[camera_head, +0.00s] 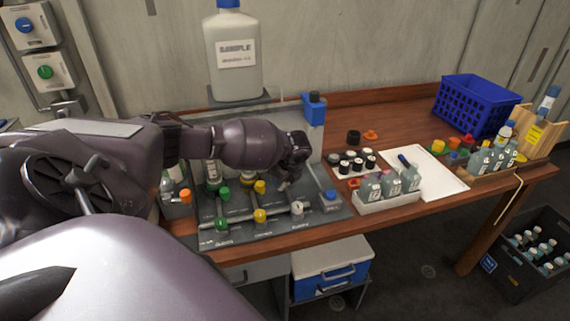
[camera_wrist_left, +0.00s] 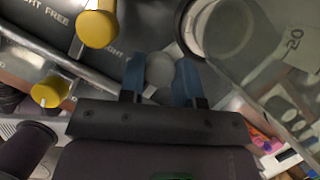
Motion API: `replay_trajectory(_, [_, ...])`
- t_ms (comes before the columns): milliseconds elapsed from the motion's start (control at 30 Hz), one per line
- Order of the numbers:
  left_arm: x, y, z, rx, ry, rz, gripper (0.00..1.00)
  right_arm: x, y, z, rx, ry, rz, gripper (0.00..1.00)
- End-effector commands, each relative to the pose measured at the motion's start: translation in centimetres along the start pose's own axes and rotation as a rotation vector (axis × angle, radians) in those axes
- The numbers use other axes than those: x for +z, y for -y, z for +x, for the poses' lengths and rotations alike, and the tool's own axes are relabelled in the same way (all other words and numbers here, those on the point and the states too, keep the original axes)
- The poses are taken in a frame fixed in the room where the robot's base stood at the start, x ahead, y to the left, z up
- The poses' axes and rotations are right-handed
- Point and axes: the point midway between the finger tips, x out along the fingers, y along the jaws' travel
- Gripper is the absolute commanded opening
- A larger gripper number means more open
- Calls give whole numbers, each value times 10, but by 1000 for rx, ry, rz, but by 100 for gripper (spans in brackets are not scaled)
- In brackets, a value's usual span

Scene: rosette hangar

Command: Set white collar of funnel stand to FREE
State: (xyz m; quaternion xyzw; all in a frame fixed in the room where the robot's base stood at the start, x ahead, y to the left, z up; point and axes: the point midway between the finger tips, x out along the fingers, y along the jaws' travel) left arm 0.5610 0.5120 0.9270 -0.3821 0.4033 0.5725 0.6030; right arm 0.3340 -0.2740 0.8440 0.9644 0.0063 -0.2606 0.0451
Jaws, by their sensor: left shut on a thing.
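My left gripper (camera_head: 284,186) reaches down over the right part of the dark valve panel (camera_head: 240,236). In the wrist view my left gripper (camera_wrist_left: 160,75) has its two blue fingers closed on a round pale grey-white knob (camera_wrist_left: 160,70), which looks like the white collar. Its pointer and setting cannot be read. Another white knob (camera_head: 297,208) sits nearer the panel's front edge. Yellow knobs (camera_head: 260,187) and green knobs (camera_head: 222,194) stand to the left. Lettering with "FREE" shows by a yellow knob (camera_wrist_left: 97,28) in the wrist view. My right gripper is not in view.
A clear round vessel (camera_wrist_left: 262,50) stands close to the fingers in the wrist view. A large sample bottle (camera_head: 233,55) is behind my arm.

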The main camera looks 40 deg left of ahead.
Motion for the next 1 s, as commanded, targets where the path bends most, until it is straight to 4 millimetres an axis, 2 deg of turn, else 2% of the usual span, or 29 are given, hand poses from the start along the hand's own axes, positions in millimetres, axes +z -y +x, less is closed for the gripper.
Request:
replay_trajectory(33, [0, -2, -1, -4, -3, 18, 0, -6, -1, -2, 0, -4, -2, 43])
replay_trajectory(167, [2, -4, 0, -19, -2, 52, 0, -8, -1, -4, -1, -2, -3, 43])
replay_trajectory(500, [2, -5, 3, -30, -2, 78, 0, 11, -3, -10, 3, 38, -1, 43])
replay_trajectory(700, [2, -5, 3, -29, -1, 78, 0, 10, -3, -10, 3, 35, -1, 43])
replay_trajectory(733, [2, -5, 3, -29, -1, 78, 32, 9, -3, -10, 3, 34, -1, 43])
replay_trajectory(900, [3, -4, 2, -30, -1, 77, 56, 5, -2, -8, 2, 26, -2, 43])
replay_trajectory(1000, [3, -4, 2, -30, -1, 76, 56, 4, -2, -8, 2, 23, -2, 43])
